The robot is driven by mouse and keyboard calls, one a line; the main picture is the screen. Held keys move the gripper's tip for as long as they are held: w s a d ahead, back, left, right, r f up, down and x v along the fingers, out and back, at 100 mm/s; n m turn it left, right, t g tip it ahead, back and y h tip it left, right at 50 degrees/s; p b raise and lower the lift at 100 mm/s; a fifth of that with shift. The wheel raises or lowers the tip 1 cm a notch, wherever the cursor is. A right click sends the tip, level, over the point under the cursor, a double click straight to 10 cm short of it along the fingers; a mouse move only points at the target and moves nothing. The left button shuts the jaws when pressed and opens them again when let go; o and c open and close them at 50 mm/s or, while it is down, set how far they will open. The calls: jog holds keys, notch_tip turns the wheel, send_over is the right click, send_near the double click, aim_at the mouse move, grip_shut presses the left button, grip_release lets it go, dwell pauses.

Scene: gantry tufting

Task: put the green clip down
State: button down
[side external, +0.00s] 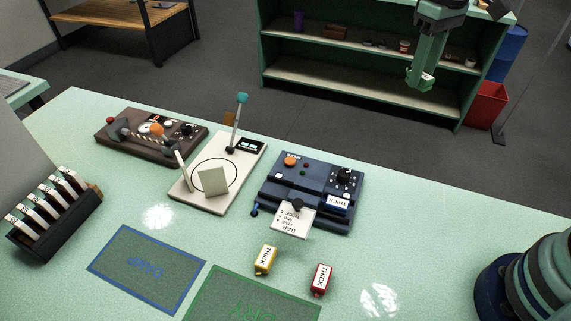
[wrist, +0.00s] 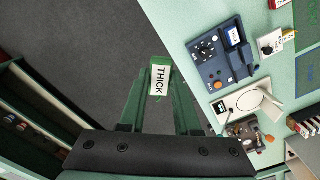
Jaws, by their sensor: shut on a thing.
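The green clip (wrist: 160,80), with a white label reading THICK, is between the fingertips of my gripper (wrist: 158,98), which is shut on it. In the side external view my gripper (side external: 421,82) hangs at the upper right with the green clip (side external: 428,77) at its tip. It appears high up, in front of the shelf unit in the picture. In the wrist view, grey floor shows behind the clip, and the table's edge is to its right. The green-outlined mat (side external: 215,308) is at the front of the table, cut off by the frame.
A blue-outlined mat (side external: 120,255) lies left of the green one. A yellow clip (side external: 265,260) and a red clip (side external: 320,280) lie near the navy machine (side external: 275,185). A cream machine (side external: 190,192), a brown machine (side external: 118,120) and a dark rack (side external: 50,235) stand leftward.

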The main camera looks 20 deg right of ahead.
jog(key=w+a+n, duration=0.2)
jog(key=a+n, duration=0.5)
jog(key=a, duration=0.4)
jog(key=n, duration=1.8)
send_over(241, 252)
notch_tip(241, 252, down, 2)
jog(key=shift+a+f, duration=0.1)
jog(key=shift+f, duration=0.1)
notch_tip(241, 252, down, 20)
jog(key=shift+r, duration=0.2)
jog(key=shift+f, duration=0.15)
jog(key=c, duration=0.6)
grip_release()
jog(key=shift+f, duration=0.1)
